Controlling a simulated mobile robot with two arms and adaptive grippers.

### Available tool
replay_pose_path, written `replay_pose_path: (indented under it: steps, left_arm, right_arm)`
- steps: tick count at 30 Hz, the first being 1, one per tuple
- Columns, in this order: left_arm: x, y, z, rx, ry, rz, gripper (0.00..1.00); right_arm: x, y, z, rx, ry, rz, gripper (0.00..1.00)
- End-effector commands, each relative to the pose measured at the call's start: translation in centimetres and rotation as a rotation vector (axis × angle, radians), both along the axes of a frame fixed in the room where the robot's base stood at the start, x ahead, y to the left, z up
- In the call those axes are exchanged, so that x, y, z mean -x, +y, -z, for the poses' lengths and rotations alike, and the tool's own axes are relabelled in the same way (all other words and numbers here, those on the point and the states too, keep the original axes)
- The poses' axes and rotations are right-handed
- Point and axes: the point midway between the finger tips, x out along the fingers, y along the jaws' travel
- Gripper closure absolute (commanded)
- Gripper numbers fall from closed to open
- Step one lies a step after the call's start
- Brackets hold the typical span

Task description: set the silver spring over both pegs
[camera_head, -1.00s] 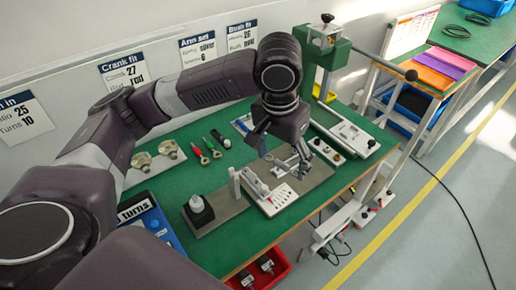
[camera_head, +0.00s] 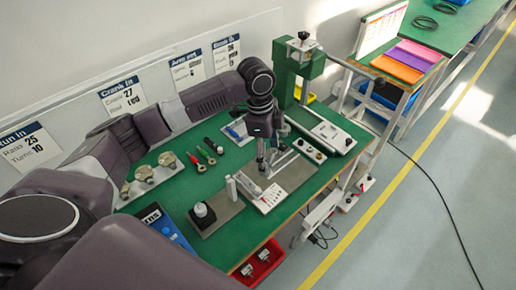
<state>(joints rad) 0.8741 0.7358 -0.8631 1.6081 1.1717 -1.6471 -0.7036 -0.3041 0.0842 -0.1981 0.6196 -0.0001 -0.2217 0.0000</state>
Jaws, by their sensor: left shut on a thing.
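My left gripper (camera_head: 264,164) comes down from the upper left and points at the grey plate (camera_head: 295,177) on the green bench. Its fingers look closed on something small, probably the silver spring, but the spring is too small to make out. They are over or just behind a white panel (camera_head: 268,198) with small marks. A pale upright post (camera_head: 231,188) stands left of the panel. I cannot tell the two pegs apart from the small parts around the fingers, nor whether the spring touches them. My right gripper is not in view.
A green press (camera_head: 299,65) rises behind on the right, with a white device (camera_head: 332,136) in front. Pliers-like tools (camera_head: 201,161) and round brass parts (camera_head: 144,174) lie at the left. A red bin (camera_head: 258,265) is below the front edge.

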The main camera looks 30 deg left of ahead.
Motion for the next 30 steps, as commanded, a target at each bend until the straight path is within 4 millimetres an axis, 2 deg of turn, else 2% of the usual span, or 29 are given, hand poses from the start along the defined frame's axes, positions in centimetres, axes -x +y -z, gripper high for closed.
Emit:
replay_pose_path:
  steps: [1, 6, 16, 23, 30]
  left_arm:
    - [-0.1, 0.4, -0.2, 0.000, 0.004, 0.053, 0.50]
    - [-0.3, 1.7, 0.8, 0.002, 0.003, 0.264, 0.50]
    - [-0.2, 3.5, 2.6, 0.000, 0.001, 0.522, 0.50]
    - [-0.1, 3.7, 3.8, 0.000, -0.001, 0.551, 0.50]
    - [-0.1, 3.7, 6.3, -0.001, -0.001, 0.549, 0.50]
  right_arm:
    - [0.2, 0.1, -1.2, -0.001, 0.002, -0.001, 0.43]
    - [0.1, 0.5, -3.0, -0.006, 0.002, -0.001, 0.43]
    - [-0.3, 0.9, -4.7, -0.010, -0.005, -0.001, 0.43]
    - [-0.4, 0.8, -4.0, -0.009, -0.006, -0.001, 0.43]
    - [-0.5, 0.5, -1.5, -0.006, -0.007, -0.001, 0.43]
